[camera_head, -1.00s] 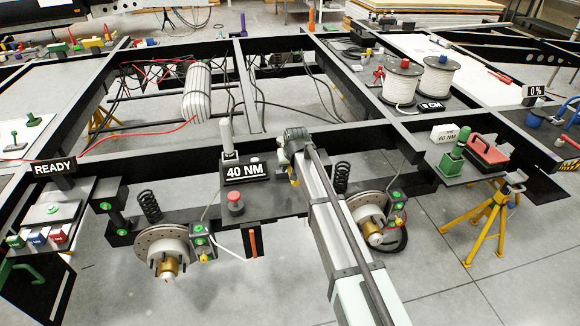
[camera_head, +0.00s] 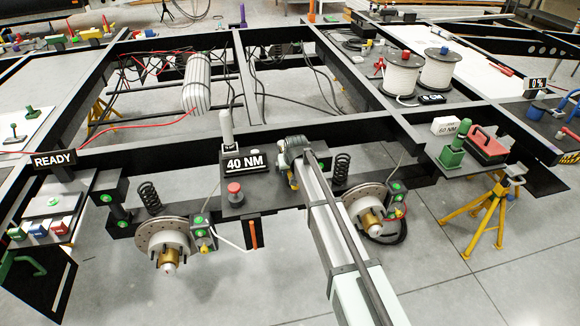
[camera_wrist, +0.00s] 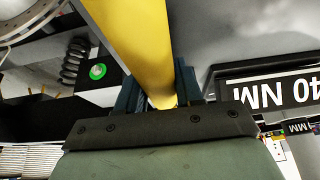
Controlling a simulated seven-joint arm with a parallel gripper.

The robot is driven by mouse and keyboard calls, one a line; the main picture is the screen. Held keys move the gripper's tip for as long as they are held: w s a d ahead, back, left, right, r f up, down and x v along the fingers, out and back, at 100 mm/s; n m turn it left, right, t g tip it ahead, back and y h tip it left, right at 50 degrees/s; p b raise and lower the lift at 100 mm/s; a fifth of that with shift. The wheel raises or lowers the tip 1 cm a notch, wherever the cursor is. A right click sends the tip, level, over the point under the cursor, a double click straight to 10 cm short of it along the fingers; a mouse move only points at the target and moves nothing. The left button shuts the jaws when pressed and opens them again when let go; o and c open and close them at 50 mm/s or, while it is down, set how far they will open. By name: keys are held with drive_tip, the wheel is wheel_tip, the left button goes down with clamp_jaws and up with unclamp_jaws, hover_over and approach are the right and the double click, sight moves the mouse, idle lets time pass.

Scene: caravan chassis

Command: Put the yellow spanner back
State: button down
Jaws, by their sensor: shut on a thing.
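The yellow spanner shows in the wrist view (camera_wrist: 138,40) as a thick smooth yellow shaft running up and to the left out of my gripper (camera_wrist: 160,88). The two dark blue fingers are shut on it, one on each side. In the head view my gripper (camera_head: 290,168) is just right of the 40 NM sign (camera_head: 245,163). Only a small yellow part of the spanner (camera_head: 294,181) shows there. The rest is hidden behind my arm.
The dark plate under the sign carries a red button (camera_head: 234,188). An orange handle (camera_head: 253,235) hangs below its front edge. Brake discs stand at left (camera_head: 160,236) and right (camera_head: 366,207). A black chassis rail (camera_head: 180,153) runs behind. A yellow stand (camera_head: 490,215) is at the right.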

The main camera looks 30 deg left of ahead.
drive_tip(key=shift+f, duration=0.15)
drive_tip(key=c, duration=0.6)
unclamp_jaws()
drive_tip(key=shift+c, duration=0.2)
drive_tip(key=v, duration=1.3)
drive_tip(key=shift+s+d+r, duration=0.15)
drive_tip(key=shift+r, duration=0.2)
